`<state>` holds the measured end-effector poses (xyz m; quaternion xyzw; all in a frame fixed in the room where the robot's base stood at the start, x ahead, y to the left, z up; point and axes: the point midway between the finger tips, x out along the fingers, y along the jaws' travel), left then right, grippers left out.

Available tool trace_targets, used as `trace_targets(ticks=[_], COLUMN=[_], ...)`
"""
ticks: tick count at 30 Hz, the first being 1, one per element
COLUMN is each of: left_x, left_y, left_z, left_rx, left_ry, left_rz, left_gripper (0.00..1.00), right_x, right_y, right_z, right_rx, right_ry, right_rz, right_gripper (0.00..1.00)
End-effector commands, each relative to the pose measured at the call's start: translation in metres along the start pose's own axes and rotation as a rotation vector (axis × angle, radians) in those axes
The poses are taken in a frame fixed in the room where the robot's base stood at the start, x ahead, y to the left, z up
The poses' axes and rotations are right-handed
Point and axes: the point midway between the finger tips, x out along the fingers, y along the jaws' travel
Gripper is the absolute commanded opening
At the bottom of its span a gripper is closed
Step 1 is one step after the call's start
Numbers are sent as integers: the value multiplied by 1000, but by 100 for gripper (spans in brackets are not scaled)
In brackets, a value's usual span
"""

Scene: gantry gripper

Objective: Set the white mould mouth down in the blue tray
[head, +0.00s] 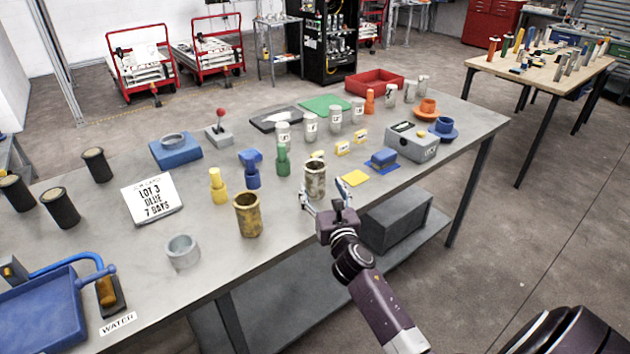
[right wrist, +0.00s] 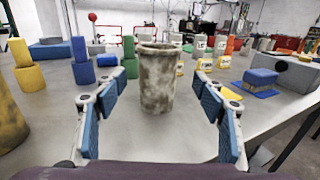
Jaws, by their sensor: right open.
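The white mould (head: 315,180), an open-topped cylinder with brownish stains, stands upright with its mouth up near the table's front edge. My right gripper (head: 325,196) is open and level with it. In the right wrist view the mould (right wrist: 157,80) stands centred between the tips of the open fingers (right wrist: 155,88), with visible gaps on both sides. The blue tray (head: 45,312) lies at the table's left front corner, far from the gripper, and is cut off by the picture edge. My left gripper is not in view.
A rusty yellow mould (head: 248,215) and a grey ring (head: 183,252) stand left of the white mould. A lot card (head: 152,199) stands left. A blue-handled tool lies by the tray, near a WATER label (head: 118,323).

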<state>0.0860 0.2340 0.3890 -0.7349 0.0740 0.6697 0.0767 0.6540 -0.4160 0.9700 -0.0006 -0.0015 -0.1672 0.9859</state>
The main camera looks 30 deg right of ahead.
Motion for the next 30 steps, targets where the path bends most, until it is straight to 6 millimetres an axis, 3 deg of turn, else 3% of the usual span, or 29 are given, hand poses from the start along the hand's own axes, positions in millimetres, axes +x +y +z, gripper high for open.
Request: trace_targets(ticks=[4, 9, 19, 30], left_x=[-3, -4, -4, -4], left_y=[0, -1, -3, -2], left_z=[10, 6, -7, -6], left_rx=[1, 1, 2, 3], left_ry=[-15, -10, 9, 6], left_rz=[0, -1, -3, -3], left_gripper=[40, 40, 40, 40], right_x=[21, 40, 44, 44], right_y=[3, 2, 3, 2], right_z=[-2, -3, -4, -4], right_rx=[5, 2, 1, 1], right_ry=[0, 0, 0, 0], right_rz=[-1, -1, 1, 0], right_gripper=[64, 64, 63, 22])
